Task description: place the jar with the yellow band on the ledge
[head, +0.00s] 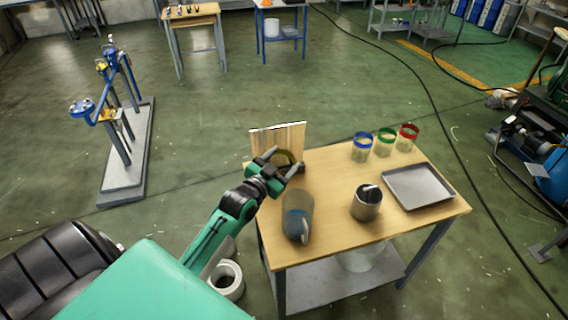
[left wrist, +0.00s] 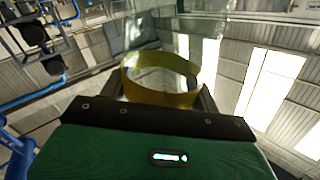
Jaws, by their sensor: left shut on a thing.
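My left gripper (head: 282,162) is shut on the jar with the yellow band (head: 286,156) at the back left of the wooden table. In the left wrist view the yellow band (left wrist: 160,96) shows as a ring between the two fingers, and the clear glass beyond it is hard to make out. A pale upright wooden board (head: 262,146) stands just behind the jar at the table's back left corner. The ledge is not clearly seen; the gripper and jar cover the board's lower part. I cannot tell whether the jar touches anything below. My right gripper is not in view.
Jars with blue (head: 361,147), green (head: 384,143) and red (head: 407,138) bands stand at the table's back right. The table's middle (head: 335,185) is clear.

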